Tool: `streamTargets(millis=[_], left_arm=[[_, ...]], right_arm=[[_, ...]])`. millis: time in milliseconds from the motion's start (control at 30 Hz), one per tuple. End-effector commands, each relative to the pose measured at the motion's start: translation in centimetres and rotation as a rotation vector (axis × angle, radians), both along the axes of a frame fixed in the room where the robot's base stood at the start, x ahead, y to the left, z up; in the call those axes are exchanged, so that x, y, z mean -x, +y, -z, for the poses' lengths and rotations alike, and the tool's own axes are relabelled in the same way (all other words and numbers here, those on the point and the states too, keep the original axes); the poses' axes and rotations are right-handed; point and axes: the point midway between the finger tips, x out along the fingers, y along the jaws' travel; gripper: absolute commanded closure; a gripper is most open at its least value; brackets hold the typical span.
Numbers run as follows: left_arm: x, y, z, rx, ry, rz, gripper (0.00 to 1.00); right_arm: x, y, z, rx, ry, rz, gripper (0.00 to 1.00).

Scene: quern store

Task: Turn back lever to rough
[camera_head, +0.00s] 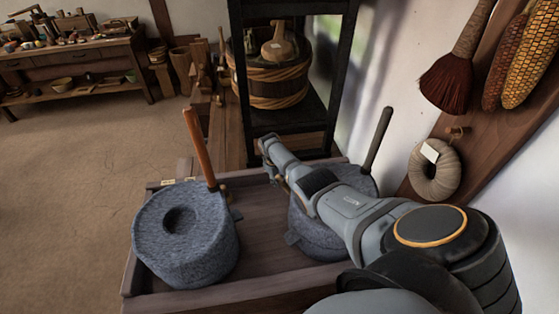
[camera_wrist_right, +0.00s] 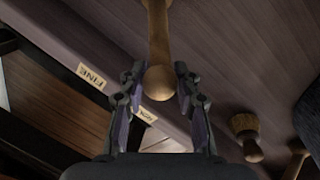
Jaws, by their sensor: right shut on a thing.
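A wooden lever with a round knob (camera_wrist_right: 159,83) shows in the right wrist view, its shaft running up to the top edge. My right gripper (camera_wrist_right: 159,78) is shut on it, with one finger on each side of the knob. A small label reading FINE (camera_wrist_right: 91,77) lies left of the lever. A second label (camera_wrist_right: 147,114) lies below the knob; its text is partly hidden by a finger and unclear. In the head view my right arm reaches in from the lower right, and its wrist hides most of the lever's place. My left gripper is not in view.
Two grey querns, the left (camera_head: 187,235) with a brown handle and the right (camera_head: 315,232) with a dark handle, stand on a wooden bench (camera_head: 262,246). My right arm passes over the right one. A black rack (camera_head: 240,65) with a wooden tub (camera_head: 272,84) stands behind.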

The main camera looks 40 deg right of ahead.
Motion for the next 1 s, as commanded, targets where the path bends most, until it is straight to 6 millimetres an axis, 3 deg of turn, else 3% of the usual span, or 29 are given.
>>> streamTargets(millis=[500,533,700,1000], left_arm=[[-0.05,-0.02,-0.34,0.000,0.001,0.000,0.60],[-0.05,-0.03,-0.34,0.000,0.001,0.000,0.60],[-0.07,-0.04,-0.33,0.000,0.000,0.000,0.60],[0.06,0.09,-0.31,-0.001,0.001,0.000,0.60]], right_arm=[[-0.22,0.19,-0.21,0.000,-0.007,-0.022,1.00],[-0.22,0.19,-0.21,0.000,-0.007,-0.022,0.67],[-0.12,0.18,-0.14,-0.001,-0.005,-0.020,0.45],[-0.02,0.14,-0.10,0.000,-0.002,-0.019,0.45]])
